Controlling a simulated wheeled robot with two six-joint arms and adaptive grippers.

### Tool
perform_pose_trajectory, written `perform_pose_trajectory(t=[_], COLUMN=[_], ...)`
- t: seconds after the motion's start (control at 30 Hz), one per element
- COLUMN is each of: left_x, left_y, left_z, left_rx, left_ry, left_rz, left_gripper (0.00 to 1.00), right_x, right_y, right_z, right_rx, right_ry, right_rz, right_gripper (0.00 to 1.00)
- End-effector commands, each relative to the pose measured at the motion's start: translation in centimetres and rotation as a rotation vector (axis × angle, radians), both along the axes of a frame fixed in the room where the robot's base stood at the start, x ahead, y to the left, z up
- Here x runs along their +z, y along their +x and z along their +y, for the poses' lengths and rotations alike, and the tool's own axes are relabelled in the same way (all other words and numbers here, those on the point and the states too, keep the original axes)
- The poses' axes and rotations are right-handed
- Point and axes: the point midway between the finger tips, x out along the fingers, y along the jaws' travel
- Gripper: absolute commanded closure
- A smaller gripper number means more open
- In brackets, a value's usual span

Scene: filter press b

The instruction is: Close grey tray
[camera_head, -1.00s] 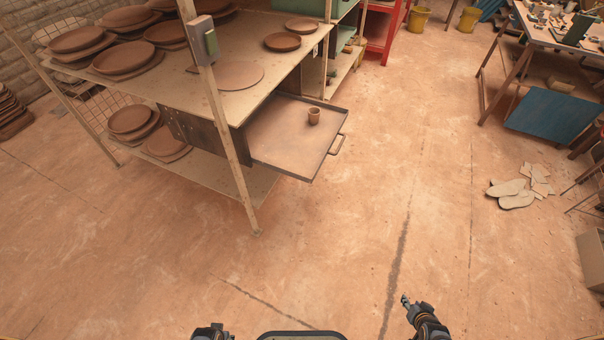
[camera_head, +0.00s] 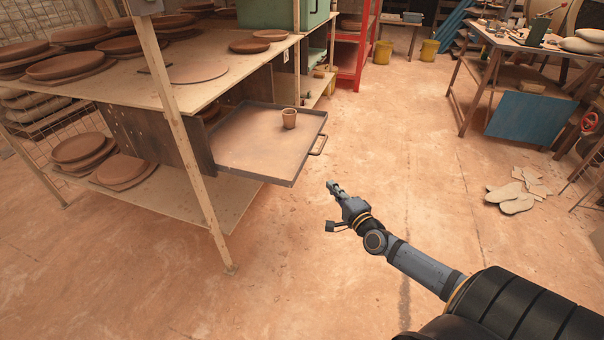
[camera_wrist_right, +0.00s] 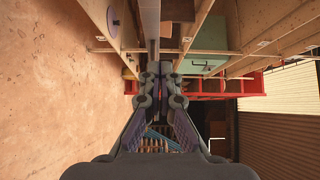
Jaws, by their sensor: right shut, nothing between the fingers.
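The grey tray (camera_head: 262,148) is pulled out from under the shelf board and sticks out to the right over the floor. Its bar handle (camera_head: 318,145) is on the right edge. A small clay cup (camera_head: 289,118) stands upright on the tray. My right gripper (camera_head: 331,186) is shut and empty, in front of and to the right of the tray, apart from the handle. In the right wrist view the two fingers (camera_wrist_right: 159,70) are together with nothing seen between them. My left gripper does not show now.
The wooden shelf unit (camera_head: 190,165) carries several brown clay discs (camera_head: 72,65), and its front post (camera_head: 178,130) stands left of the tray. A table with a blue panel (camera_head: 527,121) is at the right. Broken pieces (camera_head: 516,197) lie on the floor. The floor between is clear.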

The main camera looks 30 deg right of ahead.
Motion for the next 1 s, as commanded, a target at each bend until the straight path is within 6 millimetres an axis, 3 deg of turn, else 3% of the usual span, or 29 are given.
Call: perform_pose_trajectory(t=[0.2, 0.43, 0.5, 0.7, 1.0], left_x=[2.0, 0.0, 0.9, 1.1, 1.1], left_y=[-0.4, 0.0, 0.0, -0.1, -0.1], left_z=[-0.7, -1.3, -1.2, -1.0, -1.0], left_rx=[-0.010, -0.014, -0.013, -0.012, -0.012], left_ry=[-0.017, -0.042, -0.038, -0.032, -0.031], left_rz=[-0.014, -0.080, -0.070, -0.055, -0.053], left_gripper=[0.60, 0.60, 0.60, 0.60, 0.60], right_x=[-0.2, -0.2, 0.2, 0.0, -0.1], right_y=[4.5, 9.3, 10.2, 11.7, 12.0], right_z=[-0.3, -0.7, 0.3, 1.7, 2.0], right_rx=[-0.001, 0.000, 0.000, 0.001, 0.001], right_ry=[0.004, 0.003, 0.005, -0.001, -0.003], right_rz=[-0.005, -0.003, -0.001, 0.000, 0.002], right_gripper=[1.00, 1.00, 1.00, 1.00, 1.00])
